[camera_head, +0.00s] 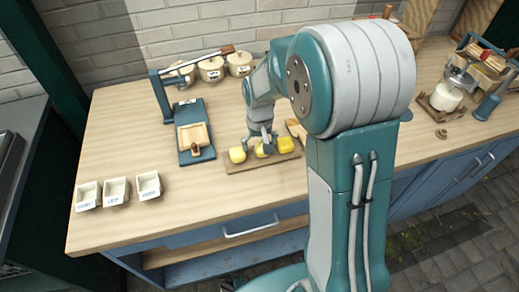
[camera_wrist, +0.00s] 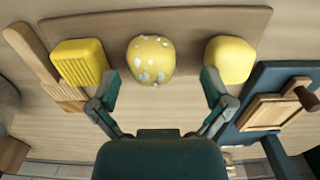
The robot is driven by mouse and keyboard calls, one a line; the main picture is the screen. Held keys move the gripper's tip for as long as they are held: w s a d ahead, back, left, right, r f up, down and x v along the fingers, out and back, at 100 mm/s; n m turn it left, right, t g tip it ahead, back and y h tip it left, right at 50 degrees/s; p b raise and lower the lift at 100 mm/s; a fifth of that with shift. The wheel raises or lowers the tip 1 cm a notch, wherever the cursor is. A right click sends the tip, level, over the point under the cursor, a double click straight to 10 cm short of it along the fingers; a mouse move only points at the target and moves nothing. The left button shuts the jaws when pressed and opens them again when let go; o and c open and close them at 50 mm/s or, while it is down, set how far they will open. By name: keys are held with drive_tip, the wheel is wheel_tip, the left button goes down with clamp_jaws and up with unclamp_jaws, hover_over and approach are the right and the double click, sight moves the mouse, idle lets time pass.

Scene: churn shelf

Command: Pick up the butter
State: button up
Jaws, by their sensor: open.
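Three yellow butter pieces sit in a row on a brown wooden board (camera_head: 236,166). In the wrist view, a ridged block (camera_wrist: 80,62) is at left, a round piece with pale spots (camera_wrist: 151,59) in the middle, and a smooth block (camera_wrist: 229,60) at right. In the head view the order is reversed: the smooth block (camera_head: 237,154) is left, the spotted piece (camera_head: 263,151) middle, the ridged block (camera_head: 286,145) right. My gripper (camera_wrist: 160,88) is open and empty, pointing down over the row. Its fingers appear either side of the spotted piece; whether they touch anything I cannot tell.
A blue press with a wooden mould (camera_head: 194,138) stands left of the board. Three small white trays (camera_head: 118,190) are at the front left. Several lidded jars (camera_head: 211,69) stand by the wall. A wooden paddle (camera_wrist: 42,65) lies near the ridged block.

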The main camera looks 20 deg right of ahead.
drive_tip(key=shift+f, duration=0.55)
drive_tip(key=shift+d+f, duration=0.15)
drive_tip(key=shift+f, duration=0.1)
drive_tip(key=shift+d, duration=0.35)
drive_tip(key=c, duration=1)
drive_tip(key=shift+a, duration=0.3)
drive_tip(key=shift+r, duration=0.1)
